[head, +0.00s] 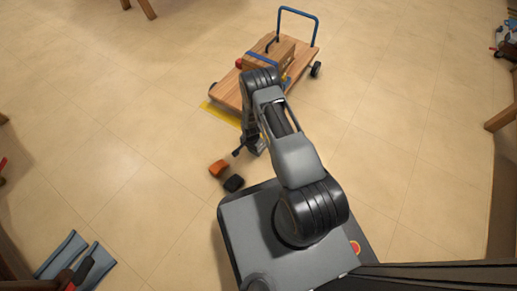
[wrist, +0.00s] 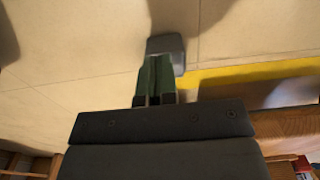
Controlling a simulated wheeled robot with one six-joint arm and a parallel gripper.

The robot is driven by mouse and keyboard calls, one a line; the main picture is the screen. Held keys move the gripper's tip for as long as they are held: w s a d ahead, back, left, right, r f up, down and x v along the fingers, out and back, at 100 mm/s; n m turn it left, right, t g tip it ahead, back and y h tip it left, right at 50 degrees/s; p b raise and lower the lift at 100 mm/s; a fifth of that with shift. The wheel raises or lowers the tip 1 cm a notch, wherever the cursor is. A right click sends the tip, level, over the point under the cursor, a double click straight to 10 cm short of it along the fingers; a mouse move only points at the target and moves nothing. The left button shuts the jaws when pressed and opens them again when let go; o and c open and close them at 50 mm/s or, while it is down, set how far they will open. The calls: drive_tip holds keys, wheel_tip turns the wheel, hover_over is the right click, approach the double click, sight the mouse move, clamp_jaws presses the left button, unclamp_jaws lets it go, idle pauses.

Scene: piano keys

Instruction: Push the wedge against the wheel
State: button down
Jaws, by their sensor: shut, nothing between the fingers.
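In the wrist view, my gripper (wrist: 155,68) has its two dark green fingers together, with nothing between them. A grey block (wrist: 168,45), perhaps the wedge, lies on the floor at the fingertips; I cannot tell whether they touch. In the head view an orange block (head: 218,168) and a black block (head: 234,184) lie on the floor left of my arm. The wooden cart (head: 229,93) stands beyond my arm. One black wheel (head: 316,69) shows at its far right and another (head: 214,85) at its left. My arm hides the cart's near corner and any wheel there.
A box (head: 284,52) and a blue handle (head: 317,30) are on the cart. A yellow floor marking (head: 218,114) runs along the cart's near side. Tools (head: 84,264) lie at the lower left. The floor left and right of my arm is mostly clear.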

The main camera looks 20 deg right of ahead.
sight(253, 158)
idle(0.5)
drive_tip(key=shift+f, duration=3.75)
drive_tip(key=shift+w+d, duration=0.1)
drive_tip(key=shift+w+d, duration=0.95)
drive_tip(key=shift+d, duration=0.35)
drive_tip(key=shift+w+d, duration=0.9)
drive_tip(key=shift+d, duration=0.35)
drive_tip(key=shift+w+d, duration=0.95)
drive_tip(key=shift+d, duration=0.35)
drive_tip(key=shift+s+a, duration=0.2)
drive_tip(key=shift+a, duration=0.1)
wheel_tip(253, 158, up, 10)
drive_tip(key=p, duration=0.6)
drive_tip(key=shift+p, duration=0.4)
